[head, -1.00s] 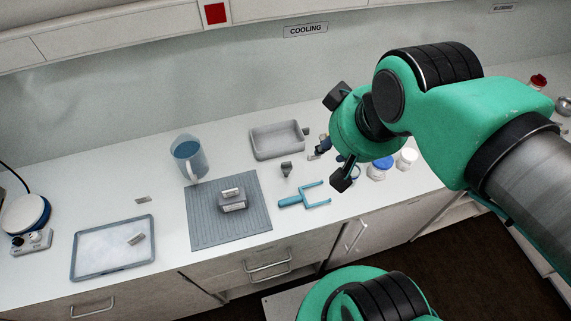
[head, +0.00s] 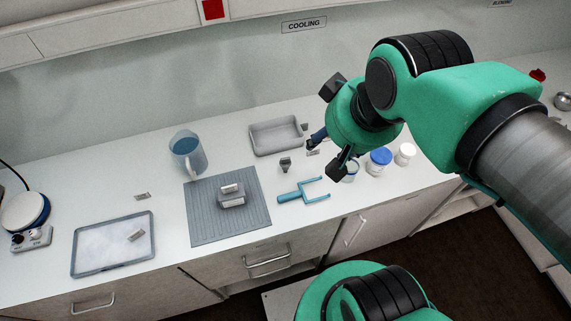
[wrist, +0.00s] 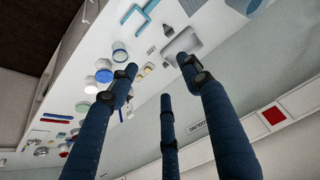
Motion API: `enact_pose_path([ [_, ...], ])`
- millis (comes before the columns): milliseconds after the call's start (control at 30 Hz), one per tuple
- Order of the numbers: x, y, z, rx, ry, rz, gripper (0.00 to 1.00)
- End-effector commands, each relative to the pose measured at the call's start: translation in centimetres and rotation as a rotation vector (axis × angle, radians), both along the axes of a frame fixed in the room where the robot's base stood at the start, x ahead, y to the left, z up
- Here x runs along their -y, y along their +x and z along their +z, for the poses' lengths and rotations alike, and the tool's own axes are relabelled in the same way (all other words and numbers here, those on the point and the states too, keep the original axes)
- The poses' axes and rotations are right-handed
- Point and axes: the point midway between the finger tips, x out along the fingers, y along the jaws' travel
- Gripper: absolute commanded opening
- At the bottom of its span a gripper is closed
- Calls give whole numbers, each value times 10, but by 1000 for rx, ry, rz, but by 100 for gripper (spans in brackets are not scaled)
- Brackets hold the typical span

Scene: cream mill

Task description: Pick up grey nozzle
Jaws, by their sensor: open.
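The grey nozzle (head: 286,164) looks like a small dark grey funnel-shaped piece. It stands on the white counter between the grey tray and the blue fork-shaped tool in the head view.
A grey tray (head: 254,146) lies behind the nozzle, and a blue fork-shaped tool (head: 290,197) in front. A ribbed mat (head: 203,218) with a grey block (head: 231,198) and a blue jug (head: 188,155) are left. Lidded jars (head: 380,162) stand right, near the front edge.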

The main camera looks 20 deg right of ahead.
Motion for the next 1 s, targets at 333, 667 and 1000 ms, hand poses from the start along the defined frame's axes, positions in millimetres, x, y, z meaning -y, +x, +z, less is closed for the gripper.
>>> enact_pose_path([
  [333, -4, 48, -15, -94, 25, -44, 48],
  [667, -10, 106, -50, -203, 50, -107, 48],
  [1000, -18, 157, -104, -315, 65, -175, 48],
])
